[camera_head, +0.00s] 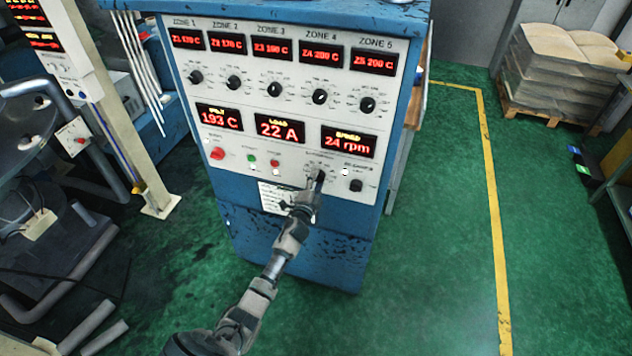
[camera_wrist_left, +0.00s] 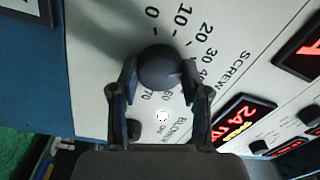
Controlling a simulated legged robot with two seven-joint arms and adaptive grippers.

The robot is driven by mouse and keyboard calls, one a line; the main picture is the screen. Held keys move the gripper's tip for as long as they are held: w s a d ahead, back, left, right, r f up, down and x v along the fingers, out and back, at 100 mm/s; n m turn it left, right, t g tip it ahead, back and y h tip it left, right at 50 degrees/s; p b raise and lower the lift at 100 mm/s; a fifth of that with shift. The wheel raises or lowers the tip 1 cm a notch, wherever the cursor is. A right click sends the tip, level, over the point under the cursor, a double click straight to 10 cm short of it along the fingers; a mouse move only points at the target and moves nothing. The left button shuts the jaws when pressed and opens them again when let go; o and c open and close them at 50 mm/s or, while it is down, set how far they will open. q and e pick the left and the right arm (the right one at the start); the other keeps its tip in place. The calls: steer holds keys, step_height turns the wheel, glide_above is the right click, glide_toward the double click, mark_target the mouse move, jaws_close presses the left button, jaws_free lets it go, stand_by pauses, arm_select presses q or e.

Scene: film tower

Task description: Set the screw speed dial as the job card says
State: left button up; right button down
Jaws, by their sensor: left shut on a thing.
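The screw speed dial (camera_wrist_left: 160,66) is a round dark knob on the white panel of the blue cabinet. Numbers 0, 10, 20, 30 and 70 show around it in the left wrist view; its exact pointer direction is unclear. My left gripper (camera_wrist_left: 160,84) is shut on the dial, one finger on each side. In the head view, my left gripper (camera_head: 318,184) reaches the dial from below and partly hides it. The speed display (camera_head: 347,142) reads 24 rpm. A white printed sheet (camera_head: 273,198), possibly the job card, is on the cabinet below the buttons; its text is unreadable.
A blower knob (camera_head: 356,185) sits just right of the dial. A red knob (camera_head: 217,153) and small green and red buttons are to the left. Zone knobs and displays fill the upper panel. Open green floor lies right of the cabinet, with a pallet of sacks (camera_head: 560,65) behind.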

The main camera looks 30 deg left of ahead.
arm_select(q)
steer(key=shift+d+r, duration=0.1)
steer(key=o, duration=0.9)
steer(key=shift+o, duration=1.2)
steer(key=shift+w+f, duration=0.2)
steer(key=v, duration=1.2)
